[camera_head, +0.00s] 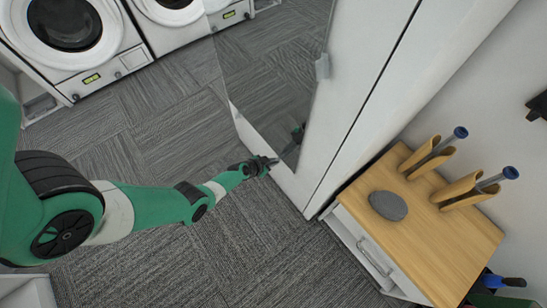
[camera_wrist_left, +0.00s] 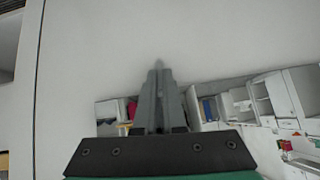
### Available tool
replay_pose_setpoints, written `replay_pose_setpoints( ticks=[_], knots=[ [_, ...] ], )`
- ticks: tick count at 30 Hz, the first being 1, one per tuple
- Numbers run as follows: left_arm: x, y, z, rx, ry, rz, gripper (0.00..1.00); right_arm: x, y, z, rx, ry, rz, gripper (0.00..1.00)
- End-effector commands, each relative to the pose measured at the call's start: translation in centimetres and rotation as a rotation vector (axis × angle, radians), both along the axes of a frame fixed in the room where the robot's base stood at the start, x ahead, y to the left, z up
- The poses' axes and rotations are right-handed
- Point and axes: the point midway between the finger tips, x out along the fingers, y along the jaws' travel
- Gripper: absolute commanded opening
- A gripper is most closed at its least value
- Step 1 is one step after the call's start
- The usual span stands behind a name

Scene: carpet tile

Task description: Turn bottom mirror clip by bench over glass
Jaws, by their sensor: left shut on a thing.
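The tall mirror (camera_head: 275,85) is set against a white cabinet door, and it reflects the carpet and part of my arm. A grey clip (camera_head: 322,66) sits on its right edge. My left gripper (camera_head: 274,162) is at the mirror's bottom edge, near the bench. Its fingers are shut on the bottom mirror clip, which they hide. In the left wrist view the closed grey fingers (camera_wrist_left: 158,75) point at the white door, and the mirror glass (camera_wrist_left: 240,105) reflects shelves and cabinets. The clip's angle cannot be told. My right gripper is not in view.
The wooden-topped bench (camera_head: 455,232) with a drawer stands right of the cabinet. On it lie a grey oval stone (camera_head: 388,205) and wooden holders (camera_head: 425,158) with blue-capped tools. Washing machines (camera_head: 75,40) stand at the upper left. Open carpet (camera_head: 140,130) lies between.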

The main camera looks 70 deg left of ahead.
Motion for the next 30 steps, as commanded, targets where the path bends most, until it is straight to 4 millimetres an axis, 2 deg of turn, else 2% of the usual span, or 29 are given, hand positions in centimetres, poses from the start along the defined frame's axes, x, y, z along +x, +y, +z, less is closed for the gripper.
replay_pose_setpoints(
  ticks=[1, 6, 23, 24, 28, 30],
  knots=[
    [-0.1, 0.18, -0.39, -0.022, -0.007, 0.004, 0.0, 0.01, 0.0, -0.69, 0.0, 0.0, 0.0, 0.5],
    [-0.17, 0.16, -0.33, -0.082, -0.021, 0.002, 0.0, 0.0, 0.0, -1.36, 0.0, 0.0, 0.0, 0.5],
    [-0.22, 0.08, -0.11, -0.115, -0.029, 0.0, 0.0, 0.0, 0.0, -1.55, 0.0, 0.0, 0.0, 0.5],
    [-0.22, 0.08, -0.1, -0.115, -0.029, 0.0, 0.13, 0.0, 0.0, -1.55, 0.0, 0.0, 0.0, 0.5],
    [-0.2, 0.09, -0.09, -0.113, -0.029, 0.0, 0.36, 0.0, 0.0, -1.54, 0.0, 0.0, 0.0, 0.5],
    [-0.19, 0.1, -0.07, -0.113, -0.03, -0.001, 0.38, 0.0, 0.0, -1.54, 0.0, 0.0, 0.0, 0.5]
  ],
)
